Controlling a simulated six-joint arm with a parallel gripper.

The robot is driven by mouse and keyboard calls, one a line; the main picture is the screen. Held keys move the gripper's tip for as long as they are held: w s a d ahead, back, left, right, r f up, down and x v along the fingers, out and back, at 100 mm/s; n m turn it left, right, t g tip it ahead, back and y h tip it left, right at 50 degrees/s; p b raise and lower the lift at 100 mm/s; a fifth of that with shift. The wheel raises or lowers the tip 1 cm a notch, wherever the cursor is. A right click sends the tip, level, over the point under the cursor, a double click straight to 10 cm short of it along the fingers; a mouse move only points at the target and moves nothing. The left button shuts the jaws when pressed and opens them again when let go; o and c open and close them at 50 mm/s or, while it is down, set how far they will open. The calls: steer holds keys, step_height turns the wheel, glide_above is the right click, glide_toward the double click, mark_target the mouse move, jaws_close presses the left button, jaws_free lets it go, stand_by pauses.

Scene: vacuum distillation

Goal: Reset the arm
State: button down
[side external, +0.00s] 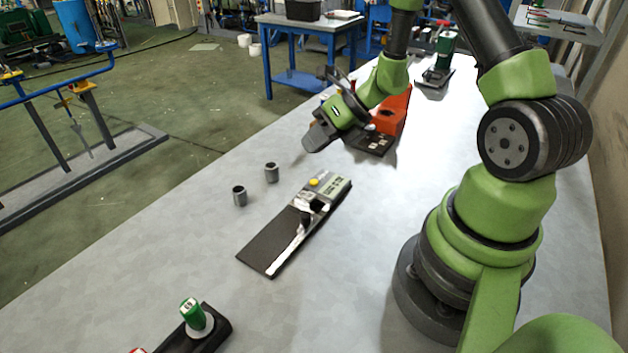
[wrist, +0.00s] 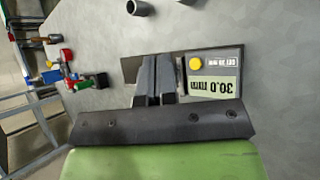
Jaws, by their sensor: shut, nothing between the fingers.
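My gripper (side external: 312,143) hangs above the table in the side external view, shut and empty, apart from everything below it. In the wrist view its closed fingers (wrist: 154,78) overlap the dark plate in the picture. A device with a yellow button and a display (side external: 328,190) lies on the table with a long dark plate (side external: 268,243). Its display (wrist: 215,85) reads about 30.0 mm, upside down, in the wrist view. The fingers hide part of the device.
Two small grey cylinders (side external: 240,195) (side external: 271,172) stand left of the device. An orange-red unit (side external: 393,108) stands behind my gripper. A green-topped item (side external: 196,315) on a black base is at the front edge. The table (side external: 330,300) is bare in front of my base.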

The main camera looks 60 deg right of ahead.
steer(key=s+a+r+n+g, duration=0.1)
steer(key=s+a+r+n, duration=0.2)
steer(key=a+r+n, duration=0.35)
steer(key=s+a+r+n+g, duration=0.15)
steer(key=a+r+n, duration=0.25)
steer(key=r+n, duration=0.55)
steer(key=s+r+n+t+h, duration=0.2)
steer(key=s+r+n, duration=0.3)
steer(key=s+n, duration=0.6)
steer(key=n+h, duration=0.1)
steer(key=n, duration=0.5)
steer(key=shift+r+n, duration=0.2)
steer(key=shift+n, duration=0.2)
